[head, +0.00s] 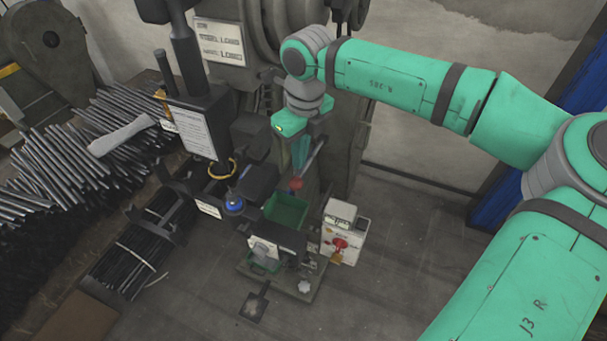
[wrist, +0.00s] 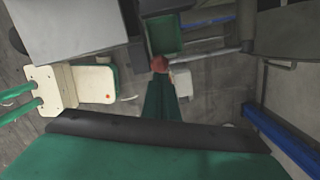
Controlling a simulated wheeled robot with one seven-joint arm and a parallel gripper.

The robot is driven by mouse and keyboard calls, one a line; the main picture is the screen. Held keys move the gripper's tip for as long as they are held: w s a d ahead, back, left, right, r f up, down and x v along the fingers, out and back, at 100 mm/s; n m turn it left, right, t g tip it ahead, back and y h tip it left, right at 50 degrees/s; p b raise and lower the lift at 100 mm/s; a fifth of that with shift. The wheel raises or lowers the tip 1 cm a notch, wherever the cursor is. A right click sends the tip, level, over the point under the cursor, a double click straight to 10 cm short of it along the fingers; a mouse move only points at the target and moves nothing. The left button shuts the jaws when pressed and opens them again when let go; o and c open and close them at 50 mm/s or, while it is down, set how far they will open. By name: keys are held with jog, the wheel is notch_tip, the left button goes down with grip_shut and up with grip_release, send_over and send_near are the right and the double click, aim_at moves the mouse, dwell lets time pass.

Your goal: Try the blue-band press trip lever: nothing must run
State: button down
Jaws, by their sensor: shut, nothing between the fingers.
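The press (head: 345,110) is a dark grey machine. A blue collar (head: 233,203) shows on a fitting low on its left side. The trip lever is a grey rod (head: 313,154) with a red knob (head: 296,184). In the wrist view the rod runs right from the red knob (wrist: 160,63). My gripper (head: 299,174) points down with its fingers together and empty, close above the knob. In the wrist view my fingertips (wrist: 160,74) meet the knob's near edge. I cannot tell whether they touch it.
A green bin (head: 287,212) sits below the knob. A pale control box (head: 341,235) with a red switch (head: 340,243) stands to its right. Bundles of metal rods (head: 70,175) fill the left. The floor (head: 420,235) at right is clear.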

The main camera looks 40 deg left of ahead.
aim_at(299, 183)
jog(key=shift+w, duration=0.15)
jog(key=shift+s+d+f, duration=0.2)
jog(key=shift+s+d, duration=0.05)
jog(key=shift+s, duration=0.1)
jog(key=shift+w+a+f, duration=0.1)
jog(key=shift+a+f, duration=0.15)
jog(key=shift+f, duration=1.4)
jog(key=shift+a+f, duration=0.2)
jog(key=shift+f, duration=1.5)
jog(key=shift+f, duration=2.15)
